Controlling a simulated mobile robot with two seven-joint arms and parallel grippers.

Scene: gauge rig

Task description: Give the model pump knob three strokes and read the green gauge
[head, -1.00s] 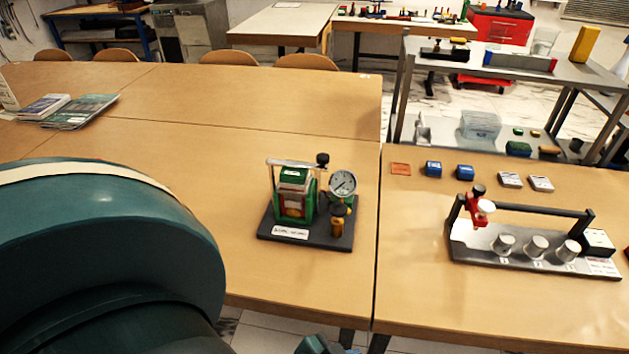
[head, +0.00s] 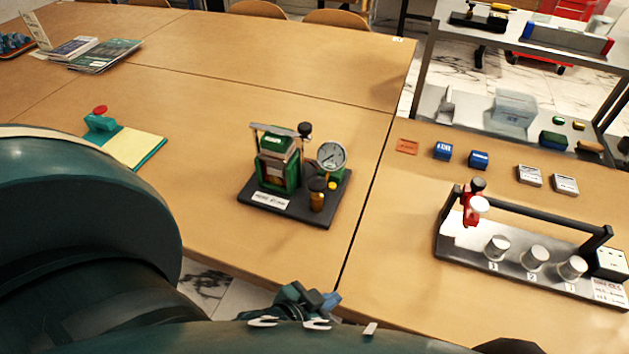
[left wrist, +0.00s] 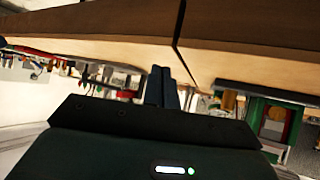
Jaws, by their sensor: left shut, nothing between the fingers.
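The model pump (head: 277,168) stands upright on a dark base plate on the near table. It has a green frame, a pale lever along its top and a black knob (head: 305,130) at the lever's right end. Beside it, on the same plate, is a round white-faced gauge (head: 331,156) with green below it; its reading is too small to tell. My left gripper (head: 318,300) is shut and empty, near the table's front edge, apart from the pump. In the left wrist view its fingers (left wrist: 161,87) are together, with the green pump frame at right. My right gripper is not in view.
A rig with a black bar, red clamp and metal cups (head: 535,258) stands at right. Small blue boxes (head: 443,150) and pale boxes lie behind it. A notepad (head: 132,147) and red-topped teal item (head: 100,120) lie at left. Table around the pump is clear.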

